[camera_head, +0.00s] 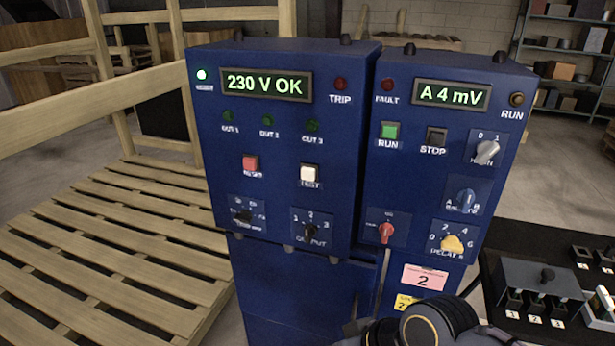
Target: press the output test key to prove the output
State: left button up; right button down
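The white test key (310,175) is on the front of the left blue cabinet (290,270), with a label that reads TEST. The red reset key (250,164) is to its left and the black output knob (312,231) is below it. The green display (267,84) reads "230 V OK". The three OUT lamps above the keys look dark green, and the white lamp (201,75) at top left is lit. A dark part of my arm shows at the bottom edge, right of centre, apart from the test key. Neither gripper's fingers are in view.
The right blue panel (345,140) carries a display (452,95) reading "A 4 mV", a lit green RUN key (389,131), a black STOP key (436,140) and several knobs. Wooden pallets (110,240) stand at left. A black switch board (535,290) is at lower right.

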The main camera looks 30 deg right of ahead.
aim_at(309, 174)
jog(key=i+j, duration=0.15)
jog(key=i, duration=0.6)
jog(key=z, duration=2.7)
